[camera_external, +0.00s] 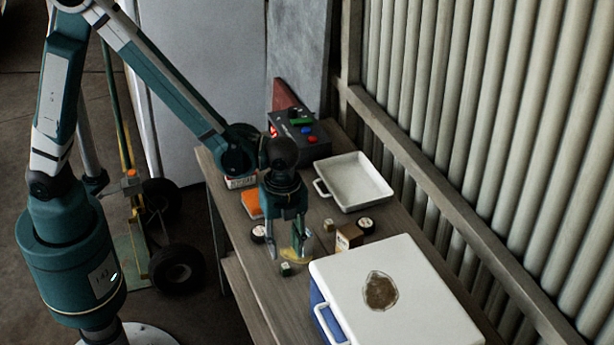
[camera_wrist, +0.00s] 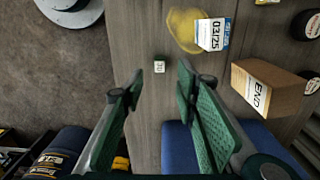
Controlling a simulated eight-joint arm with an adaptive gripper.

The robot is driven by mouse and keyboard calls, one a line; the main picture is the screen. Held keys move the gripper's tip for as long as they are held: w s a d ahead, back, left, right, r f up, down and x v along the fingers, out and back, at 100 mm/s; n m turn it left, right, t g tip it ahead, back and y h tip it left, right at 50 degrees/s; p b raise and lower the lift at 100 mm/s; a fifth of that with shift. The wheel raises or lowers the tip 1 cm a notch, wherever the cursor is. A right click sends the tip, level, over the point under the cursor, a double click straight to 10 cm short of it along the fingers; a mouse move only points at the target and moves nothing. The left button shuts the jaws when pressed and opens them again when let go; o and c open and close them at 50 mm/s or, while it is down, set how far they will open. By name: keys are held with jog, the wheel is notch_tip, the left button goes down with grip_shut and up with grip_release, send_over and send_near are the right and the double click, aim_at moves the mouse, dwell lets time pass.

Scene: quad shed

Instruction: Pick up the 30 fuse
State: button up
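The label is too small to read for sure. It looks like the fuse, and the small dark green block also shows in the external view (camera_external: 286,269), just below my gripper. My gripper (camera_external: 289,252) is open and empty, pointing down above the table. In the wrist view its two green-padded fingers (camera_wrist: 160,88) stand apart, with bare wood between them.
A yellow item (camera_wrist: 185,28) with a tag reading 03/25 lies beside the block. A brown box labelled END (camera_wrist: 268,88) stands to the right. A white-lidded blue cooler (camera_external: 410,300), white tray (camera_external: 374,194), button box (camera_external: 312,147) and round dark-sided items (camera_external: 258,234) share the table.

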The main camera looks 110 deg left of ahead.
aim_at(285, 266)
jog(key=shift+f, duration=0.1)
jog(key=shift+f, duration=1.2)
jog(key=shift+f+b, duration=0.8)
jog(key=shift+f, duration=1.8)
jog(key=c, duration=0.8)
